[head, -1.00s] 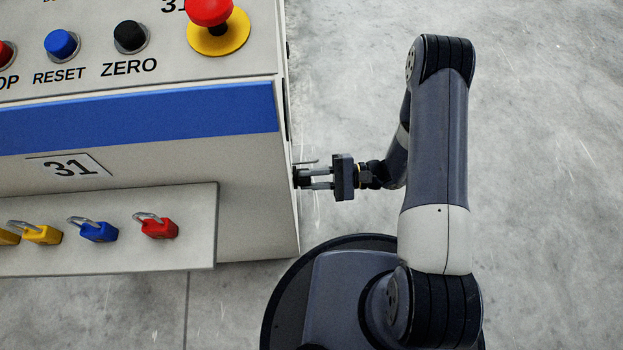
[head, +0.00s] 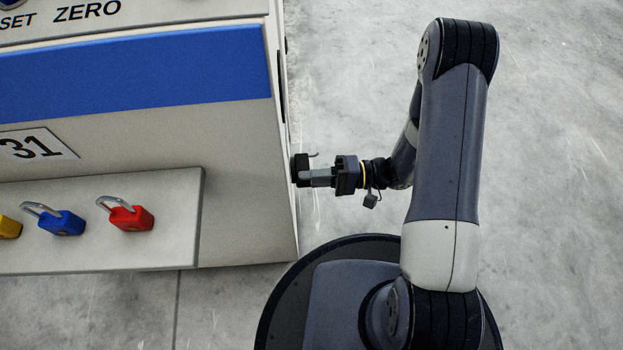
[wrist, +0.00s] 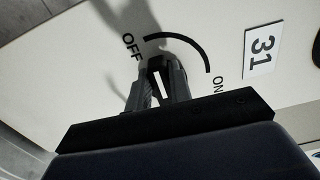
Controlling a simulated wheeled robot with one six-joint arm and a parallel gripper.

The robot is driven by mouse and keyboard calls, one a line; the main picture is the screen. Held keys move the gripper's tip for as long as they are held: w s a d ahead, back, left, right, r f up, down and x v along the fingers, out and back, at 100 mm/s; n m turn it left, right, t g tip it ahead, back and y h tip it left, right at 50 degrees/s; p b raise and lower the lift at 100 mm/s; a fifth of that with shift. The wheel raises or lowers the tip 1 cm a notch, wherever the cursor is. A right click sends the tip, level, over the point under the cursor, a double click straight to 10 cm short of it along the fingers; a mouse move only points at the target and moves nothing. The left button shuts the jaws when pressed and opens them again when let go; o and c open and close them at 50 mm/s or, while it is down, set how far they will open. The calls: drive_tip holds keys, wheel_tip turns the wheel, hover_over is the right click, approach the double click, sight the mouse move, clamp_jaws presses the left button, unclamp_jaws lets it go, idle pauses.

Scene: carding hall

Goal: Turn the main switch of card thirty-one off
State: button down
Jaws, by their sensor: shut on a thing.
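The main switch (wrist: 158,82) is on the side of the machine marked 31. It is a dark handle with a white stripe. OFF and ON are printed at the two ends of a black arc beside it. The stripe points up and slightly left in the wrist view, toward the OFF end of the arc. My gripper (wrist: 160,74) is shut on the handle, one finger on each side, hiding part of it. In the head view my gripper (head: 311,178) reaches the cabinet's right side, where the black switch (head: 299,171) shows edge-on.
The 31 cabinet (head: 240,180) fills the left of the head view. Red (head: 130,215) and blue (head: 62,223) padlocks and part of a yellow one lie on its front ledge (head: 178,225). A 31 plate (wrist: 262,50) is beside the switch. The floor to the right is clear.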

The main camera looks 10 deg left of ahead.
drive_tip(key=shift+f+n, duration=0.1)
drive_tip(key=shift+n, duration=0.2)
drive_tip(key=c, duration=1.3)
unclamp_jaws()
drive_tip(key=shift+d, duration=0.15)
drive_tip(key=p+v, duration=0.3)
drive_tip(key=v, duration=0.7)
drive_tip(key=shift+d, duration=0.3)
drive_tip(key=b+x, duration=0.3)
drive_tip(key=x, duration=0.8)
drive_tip(key=shift+w, duration=0.1)
